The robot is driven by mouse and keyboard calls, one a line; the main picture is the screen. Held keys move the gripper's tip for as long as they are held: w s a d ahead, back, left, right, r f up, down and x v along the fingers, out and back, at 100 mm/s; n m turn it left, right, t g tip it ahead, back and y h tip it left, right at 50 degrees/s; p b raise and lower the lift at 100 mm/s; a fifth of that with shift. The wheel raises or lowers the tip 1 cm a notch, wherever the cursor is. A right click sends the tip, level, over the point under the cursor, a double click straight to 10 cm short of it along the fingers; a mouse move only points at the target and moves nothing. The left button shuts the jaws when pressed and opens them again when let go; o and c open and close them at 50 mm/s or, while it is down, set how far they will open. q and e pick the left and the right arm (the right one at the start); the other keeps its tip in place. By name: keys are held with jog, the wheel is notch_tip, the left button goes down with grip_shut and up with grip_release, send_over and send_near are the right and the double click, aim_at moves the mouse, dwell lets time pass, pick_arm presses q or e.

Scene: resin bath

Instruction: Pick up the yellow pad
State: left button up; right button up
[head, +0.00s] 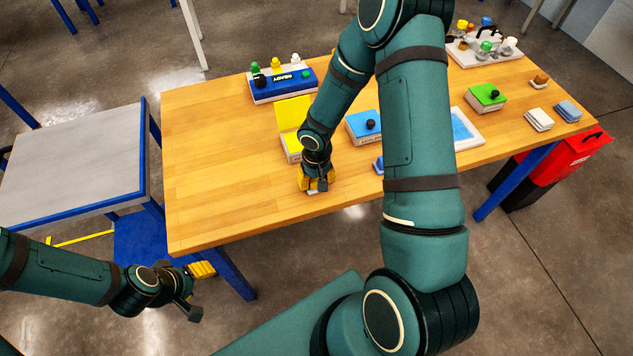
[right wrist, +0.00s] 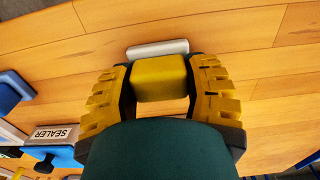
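The yellow pad (right wrist: 160,78) is a small yellow block with a pale strip (right wrist: 158,48) at its far edge; I cannot tell whether they are one piece. My right gripper (head: 314,186) points down at the table near its front edge. Its fingers lie along both sides of the pad and appear to touch it, as the right wrist view (right wrist: 160,85) shows. In the head view the gripper mostly hides the pad. I cannot tell whether the pad is off the tabletop. My left gripper (head: 201,288) is open and empty, left of the table's front edge.
On the wooden table (head: 215,180), a yellow box (head: 292,147) with raised lid stands behind the right gripper. A blue box (head: 364,128), white tray (head: 478,141), green box (head: 486,97) and blue button panel (head: 283,85) stand around. The table's left part is clear.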

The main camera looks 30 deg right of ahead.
jog(key=shift+c, duration=0.2)
notch_tip(320, 180, up, 10)
jog(key=shift+r+p, duration=0.1)
jog(key=shift+p, duration=0.35)
jog(key=o, duration=0.4)
jog(key=c, duration=0.4)
